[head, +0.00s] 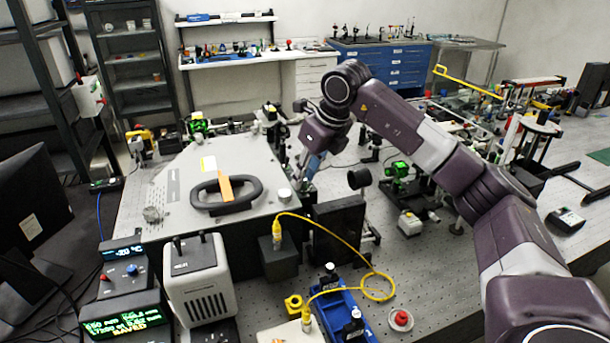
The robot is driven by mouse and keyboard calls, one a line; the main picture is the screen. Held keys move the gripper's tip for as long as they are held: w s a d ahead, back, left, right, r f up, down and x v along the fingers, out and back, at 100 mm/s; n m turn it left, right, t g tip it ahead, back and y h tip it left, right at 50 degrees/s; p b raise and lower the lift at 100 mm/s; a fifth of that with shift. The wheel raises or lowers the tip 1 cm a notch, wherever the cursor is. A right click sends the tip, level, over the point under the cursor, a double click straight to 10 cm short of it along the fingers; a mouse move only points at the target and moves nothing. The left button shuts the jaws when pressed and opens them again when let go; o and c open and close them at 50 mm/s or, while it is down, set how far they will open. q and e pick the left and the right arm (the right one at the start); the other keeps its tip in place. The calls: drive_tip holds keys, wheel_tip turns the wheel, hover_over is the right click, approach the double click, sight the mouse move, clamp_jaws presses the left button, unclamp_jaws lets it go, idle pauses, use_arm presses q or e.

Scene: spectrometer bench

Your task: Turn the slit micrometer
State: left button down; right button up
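The spectrometer (185,180) is a large light-grey box on the bench, with a black handle (228,203) and an orange tag on its lid. My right gripper (301,180) reaches in from the right and points down at the box's right edge. My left gripper is not in view.
A black block (339,228) and a yellow fibre cable (376,271) stand close in front of the gripper. A grey lamp-like unit (197,280) and lit display boxes (122,315) are at front left. Optics with green parts (399,170) stand right of the gripper.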

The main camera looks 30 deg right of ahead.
drive_tip(key=shift+o, duration=0.4)
drive_tip(key=v, duration=1.2)
